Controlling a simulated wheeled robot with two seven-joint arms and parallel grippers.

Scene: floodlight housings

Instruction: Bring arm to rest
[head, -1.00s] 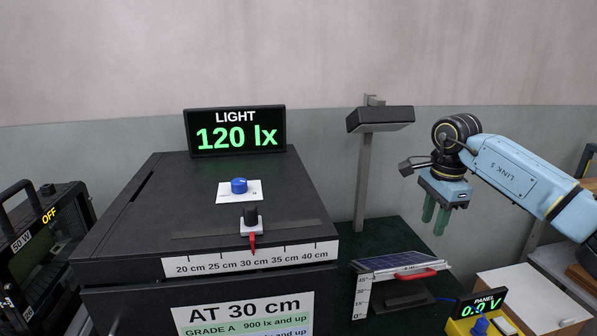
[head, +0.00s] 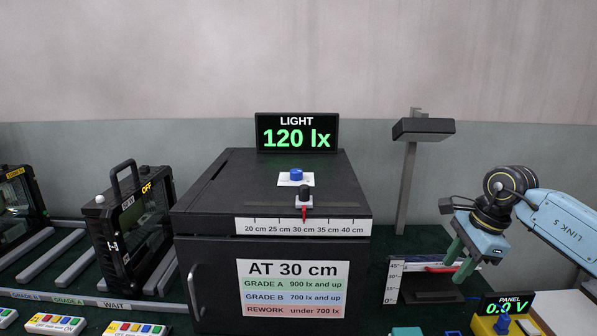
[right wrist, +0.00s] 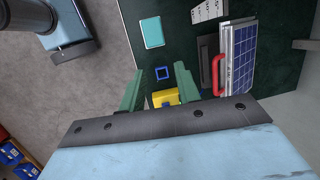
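My right gripper (head: 458,263) hangs at the right side of the head view, its green fingers pointing down and a little left. They overlap the view of the solar panel unit with its red handle (head: 445,269). In the right wrist view the two fingers (right wrist: 158,88) stand apart with nothing held between them. The panel unit (right wrist: 241,58) lies to their right there, clear of them. My left gripper is in neither view.
A black test box (head: 205,250) with a "120 lx" display (head: 297,133) stands in the middle. A lamp on a post (head: 424,129) rises behind my right gripper. A floodlight housing (head: 130,232) marked OFF stands left. A yellow panel meter (head: 485,325) reads 0.0 V.

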